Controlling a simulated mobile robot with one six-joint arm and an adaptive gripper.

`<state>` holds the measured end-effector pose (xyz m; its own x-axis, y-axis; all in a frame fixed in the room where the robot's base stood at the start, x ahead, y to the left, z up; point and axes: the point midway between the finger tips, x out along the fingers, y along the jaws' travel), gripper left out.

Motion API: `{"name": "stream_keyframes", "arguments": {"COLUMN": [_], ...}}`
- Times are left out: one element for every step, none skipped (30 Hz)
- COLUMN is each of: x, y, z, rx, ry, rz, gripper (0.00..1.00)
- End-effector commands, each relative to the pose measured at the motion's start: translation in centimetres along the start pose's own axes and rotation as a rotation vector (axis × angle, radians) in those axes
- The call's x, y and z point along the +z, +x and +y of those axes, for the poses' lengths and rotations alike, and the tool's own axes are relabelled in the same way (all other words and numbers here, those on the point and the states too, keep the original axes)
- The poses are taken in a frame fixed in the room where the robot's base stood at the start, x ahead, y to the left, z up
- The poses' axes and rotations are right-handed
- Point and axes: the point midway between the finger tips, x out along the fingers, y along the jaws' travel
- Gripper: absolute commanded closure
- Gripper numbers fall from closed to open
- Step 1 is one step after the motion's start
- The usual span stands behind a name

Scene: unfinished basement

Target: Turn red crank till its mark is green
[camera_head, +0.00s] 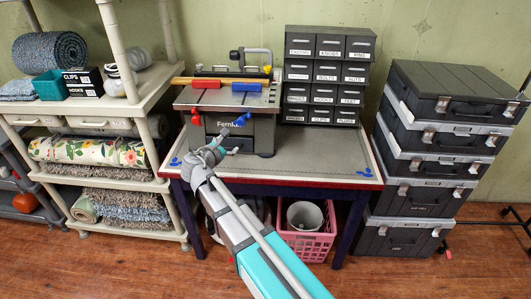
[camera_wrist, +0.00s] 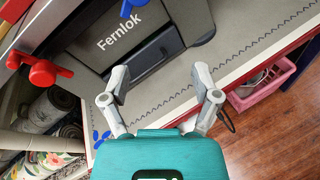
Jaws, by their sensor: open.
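The red crank (camera_head: 195,118) sticks out of the front left of a grey bench machine (camera_head: 264,136) marked Fernlok. In the wrist view the red crank (camera_wrist: 42,73) is at the left, a round knob with a short arm. I cannot make out its mark. A blue crank (camera_head: 241,119) is on the same front, to the right; in the wrist view the blue crank (camera_wrist: 132,7) is cut by the top edge. My gripper (camera_wrist: 160,82) is open and empty, in front of the machine's lower front, right of the red crank and apart from it.
The machine stands on a bench (camera_head: 322,153) with a grey top. Drawer units (camera_head: 328,75) stand behind at the right, stacked cases (camera_head: 420,150) beside the bench. A shelf rack (camera_head: 140,103) is at the left. A pink crate (camera_head: 306,246) sits underneath.

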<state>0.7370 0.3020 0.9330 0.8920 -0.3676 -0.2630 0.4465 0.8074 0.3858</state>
Motion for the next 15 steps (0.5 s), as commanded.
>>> {"name": "stream_keyframes", "arguments": {"x": [0.4,0.6,0.7,0.9,1.0,1.2,1.3,1.4,1.6,1.7,1.8,2.0,2.1,2.2,2.4], "y": [0.2,0.3,0.6,0.7,0.9,1.0,1.2,1.3,1.5,1.6,1.7,1.9,1.9,2.1,2.2], "z": [-0.7,-1.0,-1.5,-1.9,-2.3,-2.8,-3.2,-3.5,-4.1,-4.5,-4.8,-5.3,-5.7,-6.1,-6.6], "rx": [-0.018,-0.028,-0.042,-0.052,-0.062,-0.077,-0.088,-0.099,-0.114,-0.126,-0.137,-0.152,-0.163,-0.176,-0.192], "ry": [0.033,0.054,0.082,0.103,0.125,0.155,0.176,0.2,0.228,0.251,0.273,0.303,0.325,0.348,0.38], "rz": [0.007,0.012,0.018,0.022,0.027,0.032,0.037,0.041,0.046,0.05,0.053,0.057,0.061,0.064,0.067], "gripper": [0.21,0.21,0.21,0.21,0.21,0.21,0.21,0.21,0.21,0.21,0.21,0.21,0.21,0.21,0.21]}}
